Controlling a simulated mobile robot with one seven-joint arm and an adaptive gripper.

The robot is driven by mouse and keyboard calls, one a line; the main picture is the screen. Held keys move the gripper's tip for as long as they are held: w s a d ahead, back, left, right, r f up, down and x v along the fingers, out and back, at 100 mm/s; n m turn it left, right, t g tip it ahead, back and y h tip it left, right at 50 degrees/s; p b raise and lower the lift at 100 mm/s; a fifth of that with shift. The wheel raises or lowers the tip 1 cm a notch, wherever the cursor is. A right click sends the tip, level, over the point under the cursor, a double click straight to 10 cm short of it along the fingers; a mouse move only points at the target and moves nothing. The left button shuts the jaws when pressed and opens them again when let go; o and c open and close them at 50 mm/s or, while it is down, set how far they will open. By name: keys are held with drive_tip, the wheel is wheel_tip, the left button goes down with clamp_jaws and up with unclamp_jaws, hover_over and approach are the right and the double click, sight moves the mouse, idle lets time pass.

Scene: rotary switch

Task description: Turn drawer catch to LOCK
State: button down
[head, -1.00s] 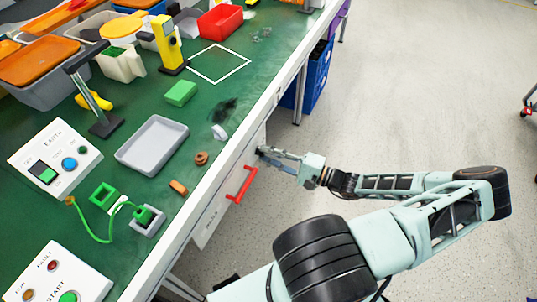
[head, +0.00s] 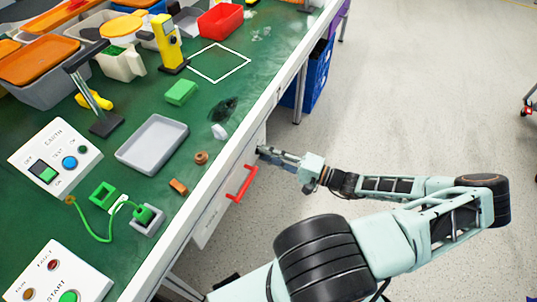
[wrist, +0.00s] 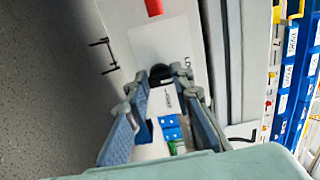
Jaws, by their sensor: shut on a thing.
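The drawer catch (wrist: 160,72) is a small black knob on a pale plate on the white drawer front (head: 212,217). In the wrist view my gripper (wrist: 160,82) has its two fingertips on either side of the knob, shut on it. A label starting "LO" stands to the right of the knob; other lettering below it is partly covered by the fingers. The knob's exact pointing is hard to tell. In the head view my gripper (head: 264,151) reaches the drawer front just under the bench edge, and the catch is hidden.
A red drawer handle (head: 241,183) is close to my gripper; it also shows in the wrist view (wrist: 153,7). The green bench top (head: 205,120) carries a grey tray (head: 152,145) and switch boxes. A blue crate (head: 318,80) stands under the bench.

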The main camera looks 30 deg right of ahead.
drive_tip(key=c, duration=1.7)
unclamp_jaws()
drive_tip(key=v, duration=1.2)
